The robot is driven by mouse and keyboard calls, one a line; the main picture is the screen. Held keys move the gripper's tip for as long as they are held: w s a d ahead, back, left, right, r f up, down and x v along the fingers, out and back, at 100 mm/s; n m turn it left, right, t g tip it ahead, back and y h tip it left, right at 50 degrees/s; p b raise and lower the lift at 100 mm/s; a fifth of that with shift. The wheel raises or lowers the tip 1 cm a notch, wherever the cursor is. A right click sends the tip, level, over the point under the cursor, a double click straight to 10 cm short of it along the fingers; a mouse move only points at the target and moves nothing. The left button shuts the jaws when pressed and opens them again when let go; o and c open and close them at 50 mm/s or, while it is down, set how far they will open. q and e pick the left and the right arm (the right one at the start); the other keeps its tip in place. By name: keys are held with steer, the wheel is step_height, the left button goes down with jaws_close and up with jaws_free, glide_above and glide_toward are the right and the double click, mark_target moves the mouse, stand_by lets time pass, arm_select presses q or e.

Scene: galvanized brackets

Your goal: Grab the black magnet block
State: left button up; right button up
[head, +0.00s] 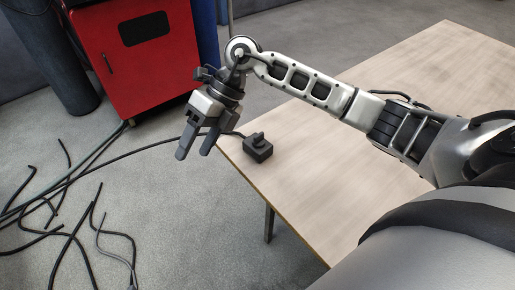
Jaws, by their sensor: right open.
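The black magnet block (257,149) sits on the wooden table near its left corner. It is a small dark box with a knob on top. My right gripper (194,150) is open and empty, with its two fingers pointing down. In the picture it is to the left of the block, over or just past the table's left corner, and apart from the block. My left gripper does not show.
The light wooden table (330,185) is bare around the block. A red cabinet (140,70) stands on the floor behind the gripper. Several dark cables (70,235) lie on the grey floor at left. One cable runs toward the table corner.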

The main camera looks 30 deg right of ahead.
steer(key=w+d+r+m+t+h, duration=0.15)
steer(key=d+h, duration=0.25)
steer(key=d, duration=0.4)
steer(key=w+d+r+m+g+h, duration=0.1)
steer(key=w+d+r+h, duration=0.25)
steer(key=d, duration=0.55)
glide_above(258, 135)
steer(key=shift+n+t+h, duration=0.25)
steer(key=shift+h, duration=0.1)
step_height(258, 135, down, 10)
steer(key=shift+w+r, duration=0.1)
steer(key=shift+w, duration=0.05)
steer(key=shift+w+d+f, duration=0.1)
steer(key=shift+d+f, duration=0.05)
steer(key=shift+f, duration=3.05)
jaws_close()
steer(key=shift+r, duration=0.1)
